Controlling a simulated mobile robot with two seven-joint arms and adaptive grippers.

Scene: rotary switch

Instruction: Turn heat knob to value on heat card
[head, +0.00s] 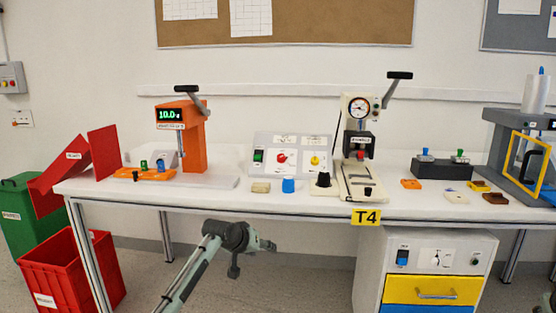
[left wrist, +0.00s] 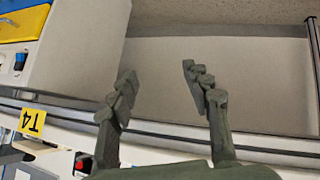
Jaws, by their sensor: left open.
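A control panel (head: 291,154) stands on the table with a green switch, a red knob (head: 282,158) and a yellow knob (head: 315,160). White labels sit above the knobs, too small to read. The cabinet below has a front panel (head: 436,258) with a blue switch (head: 403,257), a white dial (head: 436,259) and a small knob (head: 475,261). I cannot tell which is the heat knob, nor pick out the heat card. My left gripper (head: 268,245) is open and empty, below the table's front edge, left of the cabinet. The left wrist view shows its fingers (left wrist: 160,92) apart.
The table's front edge (head: 250,207) lies above my left gripper. An orange press (head: 182,140) and a gauge press (head: 360,145) stand on the table. A red bin (head: 70,270) is at left.

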